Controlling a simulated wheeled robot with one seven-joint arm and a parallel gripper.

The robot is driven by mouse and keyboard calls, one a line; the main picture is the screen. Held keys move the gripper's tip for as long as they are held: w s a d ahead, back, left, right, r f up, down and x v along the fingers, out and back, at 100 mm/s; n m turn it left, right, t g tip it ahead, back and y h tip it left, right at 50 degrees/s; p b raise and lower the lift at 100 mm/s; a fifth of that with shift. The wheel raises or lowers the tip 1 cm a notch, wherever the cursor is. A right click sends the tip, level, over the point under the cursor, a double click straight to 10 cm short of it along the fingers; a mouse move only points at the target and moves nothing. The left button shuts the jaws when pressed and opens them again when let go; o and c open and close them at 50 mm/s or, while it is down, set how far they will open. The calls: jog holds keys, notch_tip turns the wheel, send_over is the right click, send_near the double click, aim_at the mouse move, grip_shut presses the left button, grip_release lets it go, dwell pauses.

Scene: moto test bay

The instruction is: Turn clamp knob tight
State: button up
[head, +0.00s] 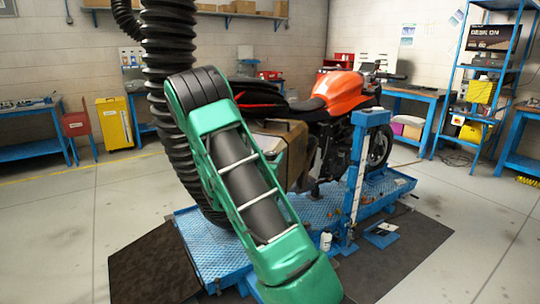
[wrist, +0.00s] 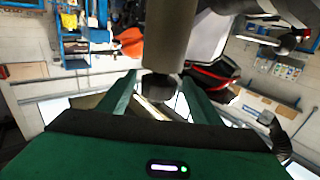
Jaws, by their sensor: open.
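My gripper (wrist: 158,80) shows in the wrist view as two green fingers standing apart, open. A dark faceted knob (wrist: 157,90), which looks like the clamp knob, shows between the fingers in that picture. It sits at the lower end of a thick grey cylinder (wrist: 167,38) that comes down from the top edge. I see no contact between knob and fingers, and I cannot tell their depth apart. In the head view my green arm fills the middle, and neither the gripper nor the knob can be made out there.
An orange motorcycle (head: 338,91) stands on a blue lift platform (head: 207,243), partly behind my arm. A blue upright post (head: 357,170) rises at the platform's near side. A small white bottle (head: 326,241) stands near its foot. Open floor (head: 460,220) lies to the right.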

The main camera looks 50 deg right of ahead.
aim_at(273, 152)
jog(key=shift+x, duration=2.05)
